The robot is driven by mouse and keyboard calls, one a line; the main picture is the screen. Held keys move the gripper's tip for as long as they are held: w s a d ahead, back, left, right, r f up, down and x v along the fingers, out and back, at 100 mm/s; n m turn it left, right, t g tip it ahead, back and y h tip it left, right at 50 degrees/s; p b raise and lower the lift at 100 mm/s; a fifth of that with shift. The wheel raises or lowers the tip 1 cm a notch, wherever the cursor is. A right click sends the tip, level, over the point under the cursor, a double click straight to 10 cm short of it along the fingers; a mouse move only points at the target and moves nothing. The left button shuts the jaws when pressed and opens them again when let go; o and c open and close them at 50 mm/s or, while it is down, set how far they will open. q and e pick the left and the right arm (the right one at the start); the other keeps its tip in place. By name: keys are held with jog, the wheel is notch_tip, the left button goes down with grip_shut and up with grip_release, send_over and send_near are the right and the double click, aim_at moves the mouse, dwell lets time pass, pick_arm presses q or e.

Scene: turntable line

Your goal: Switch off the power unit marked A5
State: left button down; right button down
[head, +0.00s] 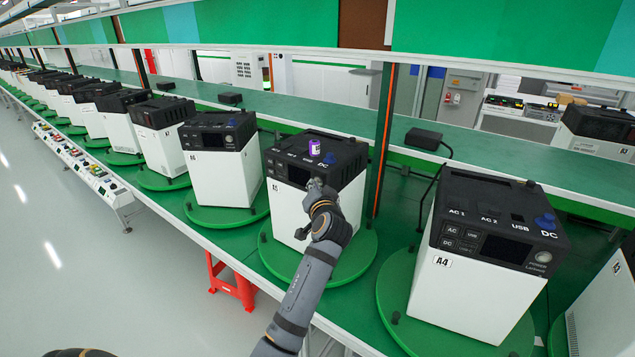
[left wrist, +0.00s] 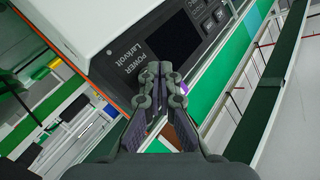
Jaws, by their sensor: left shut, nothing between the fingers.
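My left gripper (head: 316,184) is shut and empty, with its fingertips at the upper right of the front panel of the middle power unit (head: 323,208). This unit is a white box with a black top; its small label is too small to read for sure. In the left wrist view my left gripper (left wrist: 160,70) is close to the panel, next to the words POWER Larkvolt and a dark screen (left wrist: 172,38). The fingers hide the power button area, and I cannot tell whether they touch it. My right gripper is not in view.
The unit marked A4 (head: 463,302) stands to the right, with a round power button (head: 543,257). Several similar units stand in a row to the left on green turntables (head: 385,312). A red stool (head: 232,285) is below the line.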

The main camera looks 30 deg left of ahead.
pick_arm(q)
jog(key=shift+s, duration=0.55)
jog(key=s, duration=0.1)
jog(key=s+p, duration=0.1)
jog(key=s, duration=0.3)
jog(key=shift+a, duration=0.25)
dwell(0.5)
